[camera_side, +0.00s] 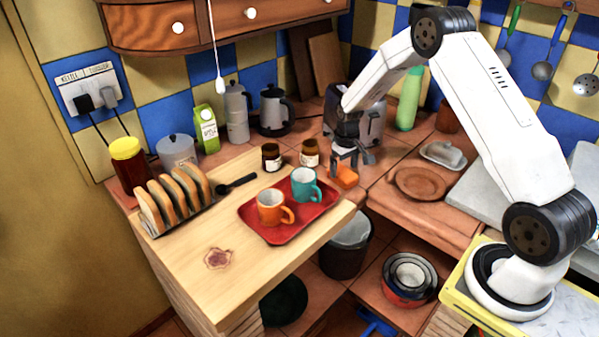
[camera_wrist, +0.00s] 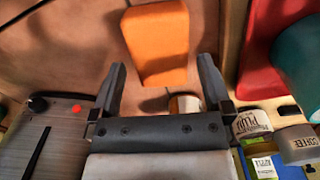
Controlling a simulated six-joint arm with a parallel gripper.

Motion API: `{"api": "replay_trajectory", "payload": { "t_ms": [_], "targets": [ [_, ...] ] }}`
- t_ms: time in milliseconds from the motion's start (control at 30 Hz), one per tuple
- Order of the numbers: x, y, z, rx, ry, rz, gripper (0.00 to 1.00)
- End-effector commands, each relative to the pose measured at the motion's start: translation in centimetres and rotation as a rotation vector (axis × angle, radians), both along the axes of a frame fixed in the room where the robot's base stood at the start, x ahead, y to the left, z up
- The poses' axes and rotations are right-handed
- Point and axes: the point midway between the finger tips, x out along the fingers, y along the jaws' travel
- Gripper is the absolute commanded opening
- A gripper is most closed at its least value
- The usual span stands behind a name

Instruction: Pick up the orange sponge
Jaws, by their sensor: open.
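The orange sponge (camera_side: 346,179) is a small block on the tiled counter, just right of the wooden board's far corner. In the wrist view the sponge (camera_wrist: 157,42) lies ahead of my gripper, its near end in line with the gap between the fingers. My gripper (camera_side: 352,162) is open and empty, pointing down, close above the sponge in the side view. Both fingers of my gripper (camera_wrist: 161,63) show in the wrist view, one to each side of the sponge's line. I cannot tell the exact height between fingertips and sponge.
The wooden board (camera_side: 215,258) holds a red tray (camera_side: 290,233) with an orange mug (camera_side: 271,209) and a teal mug (camera_side: 303,186). Two dark jars (camera_side: 271,157) stand left of my gripper. A toaster (camera_side: 371,127) is close behind it. A terracotta plate (camera_side: 420,183) lies right.

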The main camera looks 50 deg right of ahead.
Motion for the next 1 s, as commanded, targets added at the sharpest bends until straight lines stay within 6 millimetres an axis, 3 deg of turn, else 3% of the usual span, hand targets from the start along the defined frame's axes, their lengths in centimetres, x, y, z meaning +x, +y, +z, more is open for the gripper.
{"api": "replay_trajectory", "payload": {
  "t_ms": [300,833,1000],
  "targets": [
    [0.0,0.0,-2.7,-0.001,-0.002,0.0,1.0],
    [0.0,0.0,-2.8,-0.001,-0.002,0.0,1.0],
    [0.0,0.0,-2.8,-0.001,-0.002,0.0,0.46]
  ]
}}
